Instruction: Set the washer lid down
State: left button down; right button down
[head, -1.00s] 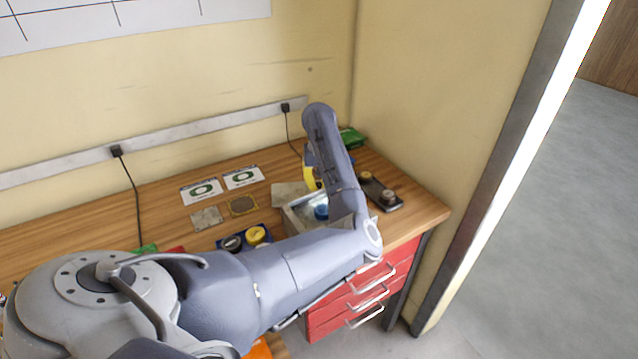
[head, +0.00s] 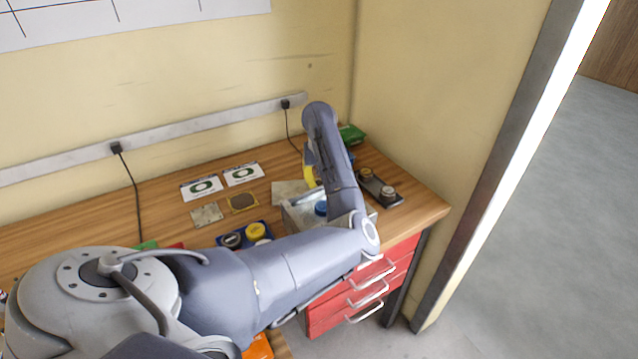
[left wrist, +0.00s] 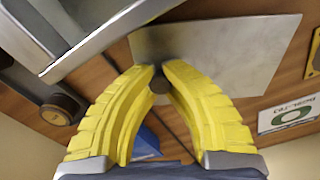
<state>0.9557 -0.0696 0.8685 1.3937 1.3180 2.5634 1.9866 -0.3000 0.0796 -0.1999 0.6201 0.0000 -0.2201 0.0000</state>
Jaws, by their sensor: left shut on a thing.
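The washer lid is a flat grey metal plate (left wrist: 222,52) with a small dark round knob (left wrist: 159,83). My left gripper (left wrist: 160,80) has its yellow fingers shut on that knob. In the head view the lid (head: 289,191) shows just behind the open metal washer box (head: 292,218), and the yellow fingers (head: 308,171) are mostly hidden by my arm. The lid looks level and close to the wooden top; I cannot tell whether it touches. The box's metal rim also shows in the left wrist view (left wrist: 112,34). My right gripper is not in view.
A blue round piece (head: 321,208) is inside the box. A dark tray (head: 376,188) with small round parts stands to the right. Two printed cards (head: 243,174), a brass-coloured square (head: 243,203) and a grey plate (head: 206,215) lie left of the lid. A green packet (head: 351,134) is behind.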

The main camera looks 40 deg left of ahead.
pick_arm(q)
jog(key=shift+f, duration=0.1)
jog(key=c, duration=1.5)
grip_release()
jog(key=shift+o, duration=0.2)
